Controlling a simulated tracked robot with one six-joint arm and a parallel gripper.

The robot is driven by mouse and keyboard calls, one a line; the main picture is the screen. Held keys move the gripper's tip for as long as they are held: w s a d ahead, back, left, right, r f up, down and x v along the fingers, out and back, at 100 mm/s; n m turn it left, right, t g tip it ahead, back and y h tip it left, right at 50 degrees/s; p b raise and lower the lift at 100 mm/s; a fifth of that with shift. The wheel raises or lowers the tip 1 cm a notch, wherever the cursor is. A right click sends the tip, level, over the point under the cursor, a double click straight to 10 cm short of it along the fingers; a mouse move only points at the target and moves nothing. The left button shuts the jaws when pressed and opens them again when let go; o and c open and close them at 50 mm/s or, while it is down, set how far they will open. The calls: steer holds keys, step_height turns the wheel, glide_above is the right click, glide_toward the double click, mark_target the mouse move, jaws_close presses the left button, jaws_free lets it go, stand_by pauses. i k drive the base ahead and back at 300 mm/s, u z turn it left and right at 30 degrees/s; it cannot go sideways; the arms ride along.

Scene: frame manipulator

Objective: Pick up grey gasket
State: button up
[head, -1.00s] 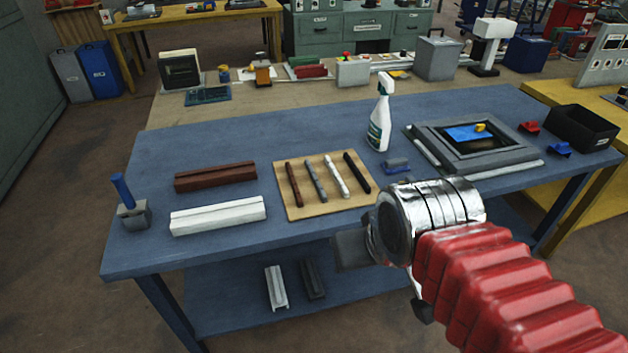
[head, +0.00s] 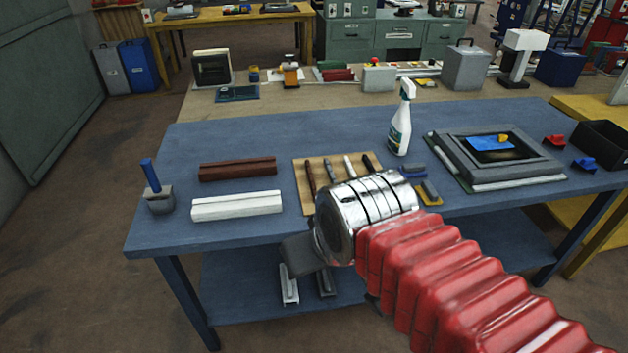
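Several thin rods lie side by side on a light wooden board (head: 303,195) on the blue bench. The grey one (head: 332,172), which looks like the grey gasket, is second from the left, between a brown rod (head: 310,178) and a white rod (head: 350,167). A dark rod (head: 369,162) lies at the right. My silver wrist covers the board's lower right part and may hide the rods' near ends. My gripper (head: 298,254) shows as a dark grey block at the wrist's left, in front of the bench edge.
White (head: 237,206) and brown (head: 238,169) blocks lie left of the board. A blue-handled tool (head: 155,190) stands at the left corner. A spray bottle (head: 400,125) stands behind my wrist. A grey frame (head: 500,155) lies to the right.

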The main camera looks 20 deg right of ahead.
mark_target(326, 162)
steer(key=u, duration=0.05)
steer(key=i, duration=1)
steer(key=u, duration=0.05)
